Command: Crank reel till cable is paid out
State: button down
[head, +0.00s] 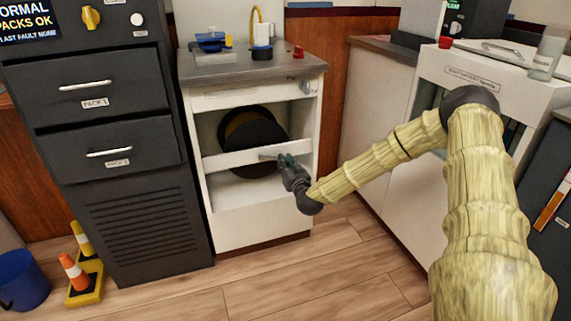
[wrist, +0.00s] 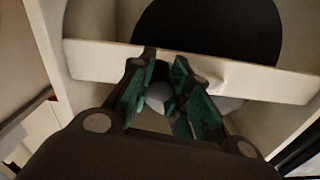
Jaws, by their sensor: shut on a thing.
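The reel (head: 252,130) is a dark drum with a brownish core, set in the open white cabinet. It also shows as a dark disc in the wrist view (wrist: 215,30). A white crossbar (head: 228,160) runs in front of the reel and hides part of it. My gripper (head: 284,160) is at the right part of the crossbar, shut on a small grey crank handle (head: 268,156). In the wrist view the grey rounded end of the handle (wrist: 158,97) sits between the green-lined fingers. How much cable is on the reel I cannot tell.
A dark drawer cabinet (head: 94,151) stands close on the left. A white counter unit (head: 405,140) stands on the right. Blue and yellow items (head: 211,42) and a red knob (head: 298,52) are on the grey top. The wood floor (head: 270,275) in front is clear.

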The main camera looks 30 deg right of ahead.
jog(key=shift+d+r+p, duration=0.1)
jog(key=shift+r+p, duration=0.1)
jog(key=shift+p, duration=0.25)
jog(key=r+n+p, duration=0.2)
jog(key=p, duration=0.1)
jog(key=shift+p, duration=0.4)
jog(key=r+n+p, duration=0.1)
jog(key=n+p, duration=0.1)
jog(key=p, duration=0.1)
jog(key=shift+r, duration=0.15)
jog(key=r+n+p, duration=0.1)
jog(key=a+n+p, duration=0.1)
jog(key=n+p, duration=0.1)
jog(key=shift+r+p, duration=0.3)
jog(key=shift+r, duration=0.05)
jog(key=w+a+r+n+p, duration=0.1)
jog(key=a+r+n+p, duration=0.2)
jog(key=n, duration=0.9)
jog(key=shift+w+a+r+n+p, duration=0.35)
jog(key=shift+a+p, duration=0.85)
jog(key=shift+a, duration=0.75)
jog(key=c, duration=1.3)
grip_release()
jog(key=shift+r, duration=0.1)
